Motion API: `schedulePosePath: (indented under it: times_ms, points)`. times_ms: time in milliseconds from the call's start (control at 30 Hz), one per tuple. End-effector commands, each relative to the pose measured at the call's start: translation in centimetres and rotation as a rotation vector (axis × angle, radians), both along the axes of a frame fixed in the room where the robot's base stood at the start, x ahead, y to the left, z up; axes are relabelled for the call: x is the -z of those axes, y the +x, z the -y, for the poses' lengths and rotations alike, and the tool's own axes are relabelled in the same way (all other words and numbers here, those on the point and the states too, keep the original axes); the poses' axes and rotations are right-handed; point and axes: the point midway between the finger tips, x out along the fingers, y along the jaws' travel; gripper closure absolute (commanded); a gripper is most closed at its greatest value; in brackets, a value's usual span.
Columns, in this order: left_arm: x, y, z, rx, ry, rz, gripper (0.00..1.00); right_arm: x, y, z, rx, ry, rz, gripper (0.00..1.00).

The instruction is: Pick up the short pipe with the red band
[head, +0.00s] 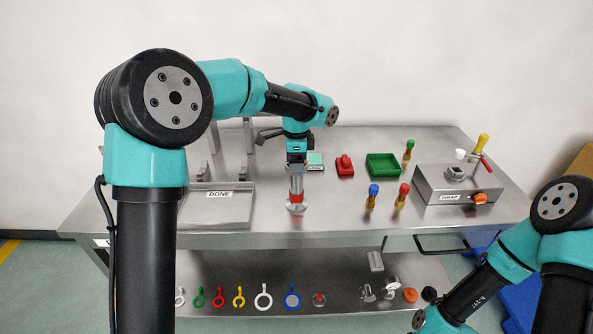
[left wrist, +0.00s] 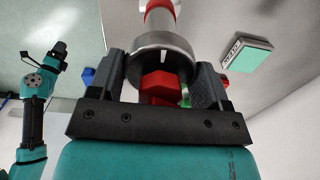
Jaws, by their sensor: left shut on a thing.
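The short pipe with the red band (head: 296,187) is upright below my left gripper (head: 296,164) in the head view. It is metallic, with a red band and a wider flange at its lower end. In the left wrist view the pipe (left wrist: 162,47) sits between the two dark fingers of my left gripper (left wrist: 163,75), which is shut on it. I cannot tell whether its foot touches the table. My right arm shows at the lower right of the head view, with its gripper out of the frame.
A metal tray marked DONE (head: 187,218) is to the left. A red block (head: 344,168), a green bin (head: 399,166) and blue-topped (head: 371,197) and red-topped (head: 401,197) tools are to the right. A metal machine (head: 428,193) stands at far right. Colored rings lie on the lower shelf (head: 345,300).

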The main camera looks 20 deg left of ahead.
Motion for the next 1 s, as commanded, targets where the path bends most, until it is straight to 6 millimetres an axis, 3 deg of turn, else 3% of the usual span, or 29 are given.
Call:
schedulePosePath:
  times_ms: [533, 867, 1000]
  points:
    - [-3.7, 0.1, 0.0, -0.001, -0.002, 0.005, 1.00, 0.0, 0.0, 0.0, 0.000, 0.000, 0.000, 0.37]
    - [-3.9, -3.0, 0.9, 0.002, 0.000, 0.002, 1.00, 0.0, 0.0, 0.0, 0.000, 0.000, 0.000, 0.37]
    - [-4.2, -5.4, 1.6, 0.003, 0.000, 0.003, 1.00, 0.0, 0.0, 0.0, 0.000, 0.000, 0.000, 0.37]
